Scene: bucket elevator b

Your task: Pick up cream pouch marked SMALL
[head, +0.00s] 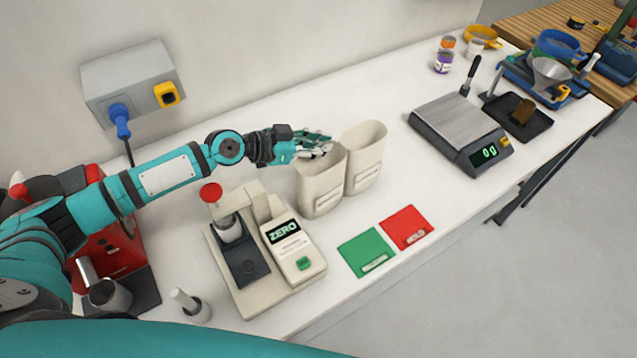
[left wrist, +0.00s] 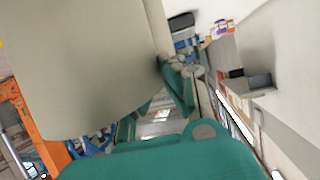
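Two open-topped cream pouches stand side by side on the white bench in the head view, a left one (head: 320,187) and a right one (head: 366,158). Each has a small label on its front, too small to read, so I cannot tell which is marked SMALL. My left gripper (head: 316,145) is at the top rim of the left pouch, its fingers close to the rim. In the left wrist view a cream pouch wall (left wrist: 80,65) fills the upper left, beside a teal finger. The other finger is not clear, so its grip is uncertain. My right gripper is out of view.
A cream device reading ZERO (head: 285,240) stands in front, left of a green mat (head: 366,252) and a red mat (head: 406,228). A scale reading 0 g (head: 461,130) stands to the right. Bare bench lies between the pouches and scale. A wall box (head: 130,80) hangs behind my arm.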

